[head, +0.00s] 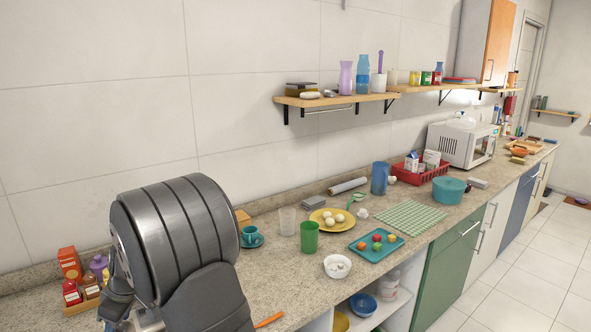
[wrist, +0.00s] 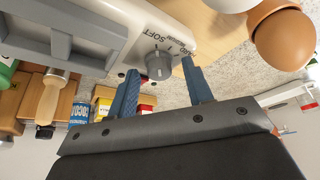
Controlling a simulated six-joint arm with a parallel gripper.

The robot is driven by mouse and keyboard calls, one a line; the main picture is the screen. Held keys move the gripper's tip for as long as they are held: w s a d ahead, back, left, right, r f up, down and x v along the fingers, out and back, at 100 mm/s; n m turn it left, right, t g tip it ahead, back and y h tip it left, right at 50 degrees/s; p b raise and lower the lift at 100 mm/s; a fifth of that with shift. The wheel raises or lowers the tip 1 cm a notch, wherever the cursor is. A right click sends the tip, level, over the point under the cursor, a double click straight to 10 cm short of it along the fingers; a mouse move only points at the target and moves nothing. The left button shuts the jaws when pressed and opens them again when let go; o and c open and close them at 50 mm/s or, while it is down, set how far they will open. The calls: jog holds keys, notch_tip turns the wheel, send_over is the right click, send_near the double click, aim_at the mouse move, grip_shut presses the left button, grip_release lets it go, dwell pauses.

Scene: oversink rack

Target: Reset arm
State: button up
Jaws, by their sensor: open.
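Beyond the fingertips is a white appliance (wrist: 120,25) with a grey round knob and the word "SOFT". I cannot tell whether the fingers touch it. In the head view, my dark grey arm fills the lower left, in front of the counter, and hides part of it. The gripper itself cannot be made out there.
The granite counter (head: 290,258) holds a yellow plate (head: 321,222), green cup (head: 309,237), teal tray (head: 365,251) and red rack (head: 410,178). Bottles (head: 71,292) stand left of my arm. A shelf (head: 335,99) hangs above. In the wrist view, brown egg (wrist: 283,38) is at upper right.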

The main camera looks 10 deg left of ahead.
jog(key=shift+s+m+t, duration=0.15)
jog(key=shift+m+t, duration=0.65)
jog(key=shift+m, duration=1.3)
jog(key=shift+s+m+t+h, duration=0.1)
jog(key=shift+m+t+h, duration=0.5)
jog(key=shift+m, duration=1.3)
jog(key=shift+a+m+t+h, duration=0.15)
jog(key=shift+m+t+h, duration=0.35)
jog(key=shift+m, duration=1.4)
jog(key=shift+s+m+t+h, duration=0.1)
jog(key=shift+m+t+h, duration=0.4)
jog(key=shift+m, duration=1.2)
